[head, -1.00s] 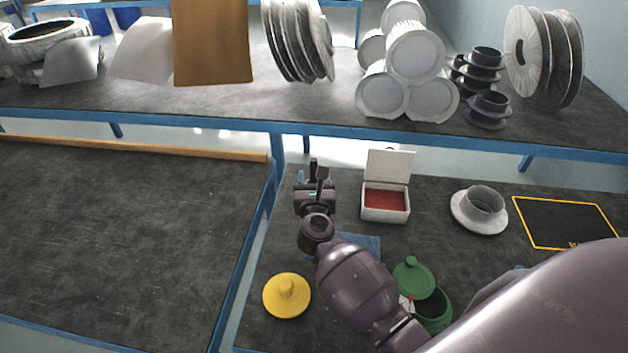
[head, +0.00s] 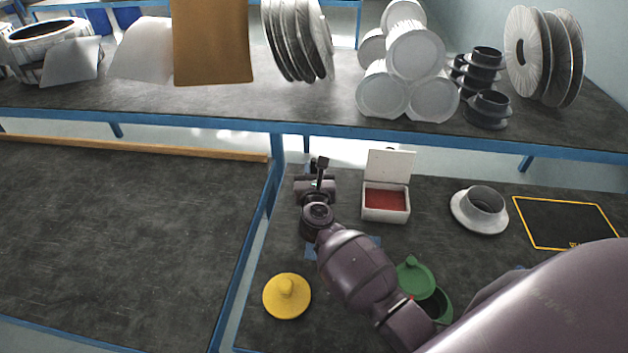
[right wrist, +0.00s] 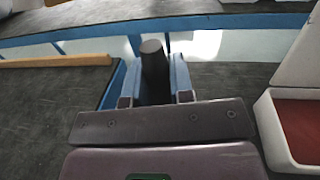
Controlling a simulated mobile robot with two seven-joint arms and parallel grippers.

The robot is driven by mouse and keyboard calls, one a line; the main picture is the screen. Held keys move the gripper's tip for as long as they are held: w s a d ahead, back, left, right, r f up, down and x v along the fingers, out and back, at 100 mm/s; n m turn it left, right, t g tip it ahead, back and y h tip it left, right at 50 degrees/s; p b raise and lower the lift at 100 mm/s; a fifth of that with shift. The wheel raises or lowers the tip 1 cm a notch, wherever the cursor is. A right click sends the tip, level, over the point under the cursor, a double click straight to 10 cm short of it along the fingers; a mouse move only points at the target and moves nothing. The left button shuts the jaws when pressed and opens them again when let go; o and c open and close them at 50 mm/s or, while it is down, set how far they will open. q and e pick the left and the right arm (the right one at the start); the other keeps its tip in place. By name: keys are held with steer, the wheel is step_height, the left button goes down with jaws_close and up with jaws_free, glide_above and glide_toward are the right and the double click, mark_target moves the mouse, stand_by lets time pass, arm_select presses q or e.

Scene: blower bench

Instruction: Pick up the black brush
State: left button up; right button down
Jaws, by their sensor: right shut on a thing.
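The black brush (head: 322,162) stands between the fingers of my right gripper (head: 319,176), in the upper middle of the head view. In the right wrist view, the dark round end of the brush (right wrist: 153,62) points up between the two blue-grey fingers of my right gripper (right wrist: 154,80). The fingers are shut on it. Its lower part is hidden behind the gripper body, and I cannot tell whether it touches the bench. My left gripper is not in view.
An open white box (head: 385,205) with a red inside stands right of the gripper. A yellow lid (head: 287,296), a green pot (head: 437,306) with a green lid (head: 415,276), and a grey flanged ring (head: 481,208) are on the bench. A blue rail (head: 420,136) runs behind.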

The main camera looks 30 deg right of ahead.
arm_select(q)
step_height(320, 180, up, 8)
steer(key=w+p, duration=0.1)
steer(key=p, duration=0.6)
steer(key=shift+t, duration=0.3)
arm_select(e)
step_height(320, 180, up, 20)
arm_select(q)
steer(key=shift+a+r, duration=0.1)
